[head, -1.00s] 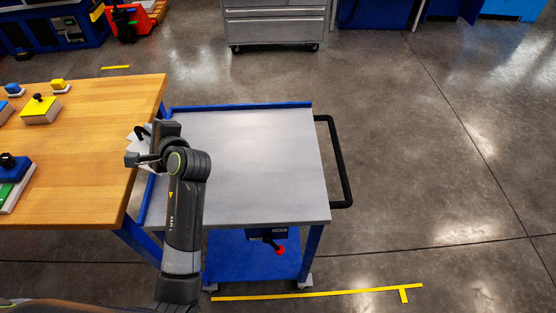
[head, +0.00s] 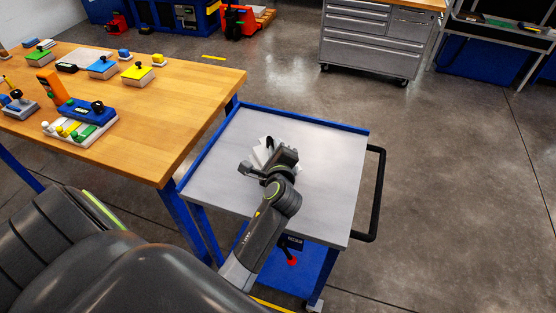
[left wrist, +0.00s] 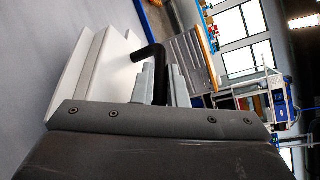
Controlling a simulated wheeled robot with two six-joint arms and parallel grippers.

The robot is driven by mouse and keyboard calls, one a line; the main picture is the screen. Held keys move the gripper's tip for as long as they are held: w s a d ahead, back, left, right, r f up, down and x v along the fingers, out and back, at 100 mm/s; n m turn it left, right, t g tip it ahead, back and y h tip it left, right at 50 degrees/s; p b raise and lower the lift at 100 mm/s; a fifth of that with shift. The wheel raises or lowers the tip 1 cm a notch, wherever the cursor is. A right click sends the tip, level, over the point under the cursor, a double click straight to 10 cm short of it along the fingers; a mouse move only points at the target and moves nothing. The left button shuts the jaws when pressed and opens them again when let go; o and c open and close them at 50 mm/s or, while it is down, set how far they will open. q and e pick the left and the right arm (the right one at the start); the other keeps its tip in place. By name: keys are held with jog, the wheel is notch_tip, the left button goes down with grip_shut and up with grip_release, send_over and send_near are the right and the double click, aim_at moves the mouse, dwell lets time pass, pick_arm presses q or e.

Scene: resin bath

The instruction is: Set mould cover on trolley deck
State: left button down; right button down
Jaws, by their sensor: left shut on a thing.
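The mould cover (head: 260,153) is a pale, ridged block with a black bent handle. My left gripper (head: 272,160) is shut on it over the left-middle part of the grey trolley deck (head: 325,190). In the left wrist view, the fingers (left wrist: 158,84) close on the black handle (left wrist: 150,54), and the white cover (left wrist: 112,70) lies close to the grey deck (left wrist: 50,40). I cannot tell whether it touches the deck. The gripper and wrist hide part of the cover in the head view. My right gripper is not in view.
The deck has a blue raised lip (head: 300,117) at the back and left, and a black push handle (head: 380,200) at the right. The rest of the deck is bare. A wooden table (head: 190,100) with moulds stands to the left. A grey drawer cabinet (head: 370,45) stands behind.

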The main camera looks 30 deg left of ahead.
pick_arm(q)
notch_tip(320, 180, down, 3)
jog(key=shift+d+r, duration=0.1)
jog(key=shift+w+f, duration=0.1)
jog(key=shift+f, duration=0.4)
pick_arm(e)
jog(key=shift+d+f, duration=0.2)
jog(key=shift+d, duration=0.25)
pick_arm(q)
jog(key=shift+f+b, duration=0.1)
jog(key=shift+b, duration=0.25)
jog(key=c, duration=1.5)
grip_release()
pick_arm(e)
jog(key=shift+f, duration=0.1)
pick_arm(q)
jog(key=shift+o, duration=0.2)
jog(key=shift+f, duration=0.1)
